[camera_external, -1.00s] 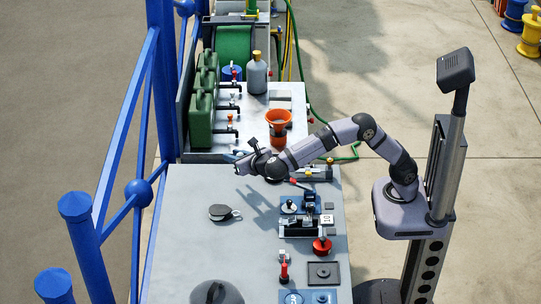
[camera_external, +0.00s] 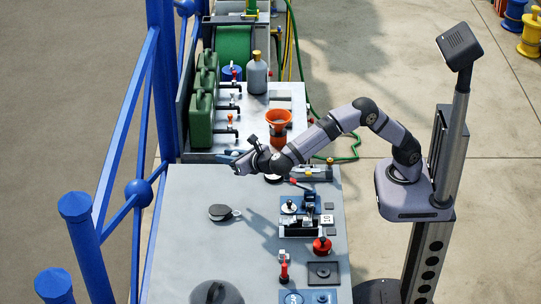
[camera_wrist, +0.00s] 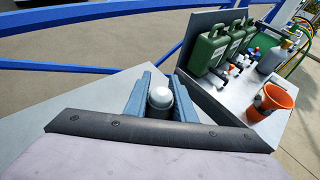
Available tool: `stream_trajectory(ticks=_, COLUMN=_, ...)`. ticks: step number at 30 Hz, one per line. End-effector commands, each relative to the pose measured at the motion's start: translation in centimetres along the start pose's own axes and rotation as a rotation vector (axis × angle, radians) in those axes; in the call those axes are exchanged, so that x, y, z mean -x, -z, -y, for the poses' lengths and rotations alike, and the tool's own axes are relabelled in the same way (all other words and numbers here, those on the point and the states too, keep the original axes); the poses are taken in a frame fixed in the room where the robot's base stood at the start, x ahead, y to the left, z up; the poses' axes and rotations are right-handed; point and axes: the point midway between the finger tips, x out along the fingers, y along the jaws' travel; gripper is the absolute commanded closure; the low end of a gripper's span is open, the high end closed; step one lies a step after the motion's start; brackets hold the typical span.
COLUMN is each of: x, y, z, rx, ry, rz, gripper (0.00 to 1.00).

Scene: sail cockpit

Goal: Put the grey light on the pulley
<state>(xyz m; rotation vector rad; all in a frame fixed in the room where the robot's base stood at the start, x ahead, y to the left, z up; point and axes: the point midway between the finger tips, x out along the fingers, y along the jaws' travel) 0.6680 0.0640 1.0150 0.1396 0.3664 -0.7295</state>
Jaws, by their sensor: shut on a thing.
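My gripper (camera_external: 235,157) is over the far end of the grey table. In the wrist view, its blue fingers (camera_wrist: 160,96) are shut around the grey light (camera_wrist: 158,100), whose pale domed top shows between them. The light is too small to make out in the external view. A dark round piece with a small light-coloured eye at its right, which looks like the pulley (camera_external: 219,213), lies flat on the grey table. My gripper is farther back than it and apart from it. The pulley does not show in the wrist view.
Green canisters (camera_external: 201,115) with taps and an orange funnel (camera_external: 278,118) stand on the bench behind. Blue railing (camera_external: 125,150) runs along the left. Several fittings, including a red knob (camera_external: 322,245), fill the table's right side. The table around the pulley is clear.

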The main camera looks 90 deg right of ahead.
Motion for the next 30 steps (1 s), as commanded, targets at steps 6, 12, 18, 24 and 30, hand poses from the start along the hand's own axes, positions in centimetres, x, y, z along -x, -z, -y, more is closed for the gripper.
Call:
stream_trajectory(ticks=6, x=0.9, y=0.5, z=-7.2, rx=0.098, ry=-0.242, rz=0.005, gripper=0.99)
stream_trajectory(ticks=12, x=1.9, y=0.9, z=-10.6, rx=0.149, ry=-0.367, rz=0.007, gripper=0.99)
stream_trajectory(ticks=18, x=2.2, y=1.2, z=-11.3, rx=0.158, ry=-0.390, rz=0.010, gripper=0.99)
stream_trajectory(ticks=24, x=1.4, y=3.2, z=-11.2, rx=0.160, ry=-0.387, rz=0.009, gripper=0.99)
stream_trajectory(ticks=30, x=0.3, y=5.8, z=-11.2, rx=0.159, ry=-0.387, rz=0.010, gripper=0.99)
